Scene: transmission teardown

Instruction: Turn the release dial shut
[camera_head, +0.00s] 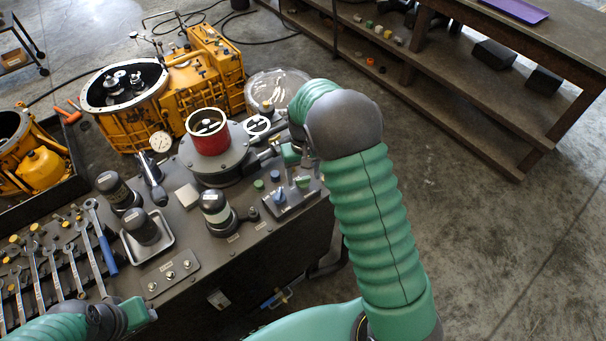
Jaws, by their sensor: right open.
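A red cylinder (211,143) with a white-ringed black top stands on a round grey flange (226,158) on the bench. A small white-rimmed handwheel (257,125) sits just right of it. No readable label shows which one is the release dial. My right gripper (268,158) is low at the right edge of the flange, beside the red cylinder and below the handwheel. It is open, and its fingers are small and partly hidden by my wrist. My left gripper (148,312) is at the lower left, near the bench front, apart from the cylinder; its fingers are not clear.
Several wrenches (98,240) lie in a rack at left. Dark cylindrical tools, a small tray (165,245) and a panel with blue and green knobs (290,195) crowd the bench. A yellow gearbox housing (215,70) and gauge (161,141) stand behind. Open floor lies right.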

